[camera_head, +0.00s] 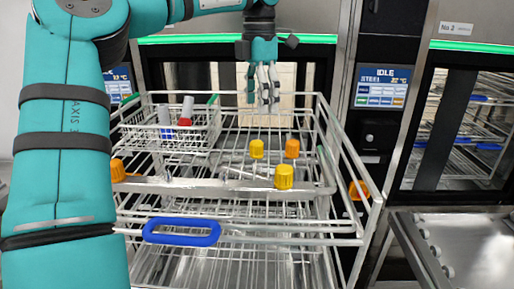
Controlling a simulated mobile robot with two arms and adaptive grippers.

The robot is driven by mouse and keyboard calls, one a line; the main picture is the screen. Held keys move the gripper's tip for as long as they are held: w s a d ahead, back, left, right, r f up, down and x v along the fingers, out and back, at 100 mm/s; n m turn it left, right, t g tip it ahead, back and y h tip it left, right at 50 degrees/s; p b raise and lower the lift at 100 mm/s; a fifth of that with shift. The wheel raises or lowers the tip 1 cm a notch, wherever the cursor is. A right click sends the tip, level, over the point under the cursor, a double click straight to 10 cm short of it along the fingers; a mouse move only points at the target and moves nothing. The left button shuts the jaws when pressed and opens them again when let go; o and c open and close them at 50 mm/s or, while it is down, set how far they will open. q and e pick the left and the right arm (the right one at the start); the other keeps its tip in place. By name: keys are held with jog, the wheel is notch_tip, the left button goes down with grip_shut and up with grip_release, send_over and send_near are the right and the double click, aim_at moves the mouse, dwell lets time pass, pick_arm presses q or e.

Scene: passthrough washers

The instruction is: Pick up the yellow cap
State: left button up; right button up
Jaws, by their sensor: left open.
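Two yellow caps show in the head view: a nearer one (284,177) on the front part of the wire rack (230,240), and a smaller-looking one (257,149) behind it to the left. An orange cap (292,148) stands to the right of the farther yellow one. My left gripper (263,102) points down over the back of the rack, above and beyond the caps in the picture. It is open with nothing between its fingers. My right gripper is not in view.
A small wire basket (170,150) at the rack's left holds red-and-white and blue-and-white items. Orange pieces sit at the rack's left (118,171) and right (358,190) sides. A blue handle (181,231) is at the front. A metal tray (470,255) stands at right.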

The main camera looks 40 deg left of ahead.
aim_at(257, 141)
pick_arm(q)
jog(key=f, duration=0.4)
jog(key=shift+a+p, duration=0.3)
jog(key=shift+a, duration=0.1)
notch_tip(257, 141, down, 2)
jog(key=shift+a+f+p, duration=0.15)
jog(key=shift+f+p, duration=0.1)
jog(key=shift+p, duration=0.05)
jog(key=shift+f, duration=0.2)
notch_tip(257, 141, down, 4)
jog(key=p, duration=0.3)
jog(key=shift+f, duration=0.45)
jog(key=shift+d+r, duration=0.1)
jog(key=shift+d, duration=0.15)
jog(key=c, duration=0.9)
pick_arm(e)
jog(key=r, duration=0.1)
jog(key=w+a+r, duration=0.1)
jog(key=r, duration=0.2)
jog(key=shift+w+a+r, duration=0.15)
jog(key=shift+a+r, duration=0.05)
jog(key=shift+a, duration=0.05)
